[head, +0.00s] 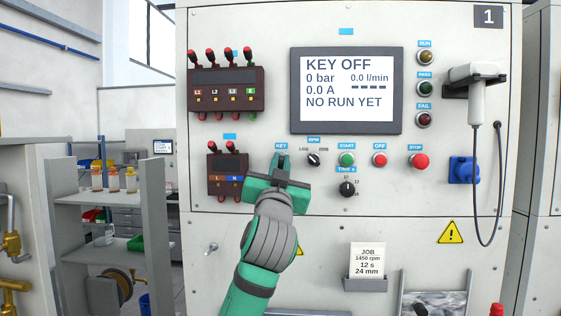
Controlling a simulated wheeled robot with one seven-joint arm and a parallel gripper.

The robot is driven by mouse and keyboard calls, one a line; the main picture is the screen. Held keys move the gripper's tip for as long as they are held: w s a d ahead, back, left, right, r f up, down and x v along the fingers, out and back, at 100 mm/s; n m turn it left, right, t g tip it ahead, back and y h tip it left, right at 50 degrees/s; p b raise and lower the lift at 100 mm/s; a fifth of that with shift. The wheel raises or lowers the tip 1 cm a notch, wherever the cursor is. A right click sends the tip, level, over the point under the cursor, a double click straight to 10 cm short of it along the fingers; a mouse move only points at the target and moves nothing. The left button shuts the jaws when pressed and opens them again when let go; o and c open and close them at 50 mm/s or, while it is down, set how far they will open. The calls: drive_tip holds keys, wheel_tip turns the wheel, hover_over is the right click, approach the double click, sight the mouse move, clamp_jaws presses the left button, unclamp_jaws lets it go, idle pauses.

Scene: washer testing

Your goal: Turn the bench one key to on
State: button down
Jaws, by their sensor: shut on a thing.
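The bench panel (270,140) marked 1 fills the middle of the head view. Its screen (346,85) reads KEY OFF, 0 bar, 0.0 A, 0.0 l/min and NO RUN YET. The KEY label (281,146) is just above my gripper (280,163). My gripper is at the panel under that label, with its fingers shut on the key. The key and its switch are hidden behind the fingers, so its angle cannot be seen.
Right of my gripper are the RPM knob (313,159), green START button (347,159), red OFF button (380,159), red STOP button (418,161) and timer knob (347,189). A terminal block (215,186) is close on the left. A corded scanner-like handset (467,95) hangs at right.

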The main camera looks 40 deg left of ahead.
drive_tip(key=shift+a+f+m+h, duration=0.2)
drive_tip(key=shift+m+h, duration=0.2)
drive_tip(key=shift+m, duration=0.3)
